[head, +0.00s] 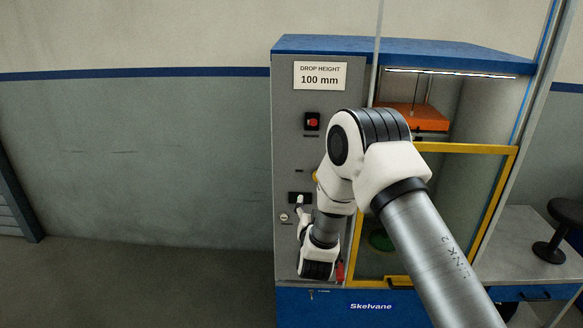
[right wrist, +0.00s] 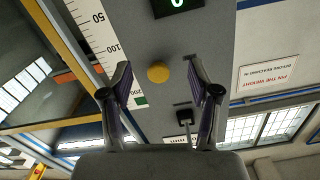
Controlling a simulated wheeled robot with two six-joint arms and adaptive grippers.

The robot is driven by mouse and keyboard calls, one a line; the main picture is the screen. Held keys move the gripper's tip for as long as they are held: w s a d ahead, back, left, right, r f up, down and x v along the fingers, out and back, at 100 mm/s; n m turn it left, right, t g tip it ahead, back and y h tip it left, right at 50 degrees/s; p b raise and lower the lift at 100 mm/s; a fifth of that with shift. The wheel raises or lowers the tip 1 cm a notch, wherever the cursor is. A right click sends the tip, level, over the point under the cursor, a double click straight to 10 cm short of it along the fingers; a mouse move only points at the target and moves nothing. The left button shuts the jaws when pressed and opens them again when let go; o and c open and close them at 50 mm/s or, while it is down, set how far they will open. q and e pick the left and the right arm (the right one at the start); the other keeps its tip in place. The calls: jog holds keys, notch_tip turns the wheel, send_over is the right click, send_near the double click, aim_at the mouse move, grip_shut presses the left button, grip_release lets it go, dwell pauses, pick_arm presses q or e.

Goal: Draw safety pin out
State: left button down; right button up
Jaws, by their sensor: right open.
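A round yellow knob (right wrist: 158,73) shows on the grey panel in the right wrist view, between my fingers in the picture. I cannot tell whether it is the head of the safety pin. My right gripper (right wrist: 159,64) is open, with a finger on each side of the knob and nothing held. In the head view a sliver of yellow (head: 315,175) shows beside my right arm, which covers most of that part of the panel. An orange weight (head: 412,117) hangs inside the machine. My left gripper is not in view.
The grey control panel (head: 290,150) carries a red button (head: 312,122) and a drop-height sign (head: 320,75). A yellow-framed guard (head: 465,149) stands right of it. A black stool-like object (head: 548,250) is on the right bench. Floor at left is clear.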

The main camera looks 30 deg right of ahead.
jog(key=w+d+r+p, duration=0.1)
jog(key=w, duration=0.1)
jog(key=w+d+r+p, duration=0.1)
jog(key=w+d+r, duration=0.1)
jog(key=w+d+r+p, duration=0.1)
jog(key=w+d, duration=0.1)
jog(key=shift+w+r+p, duration=0.15)
jog(key=shift+p, duration=0.15)
jog(key=shift+d+m, duration=0.3)
jog(key=shift+d, duration=0.2)
jog(key=shift+w+a, duration=0.15)
jog(key=shift+a, duration=0.1)
jog(key=c, duration=0.8)
grip_shut()
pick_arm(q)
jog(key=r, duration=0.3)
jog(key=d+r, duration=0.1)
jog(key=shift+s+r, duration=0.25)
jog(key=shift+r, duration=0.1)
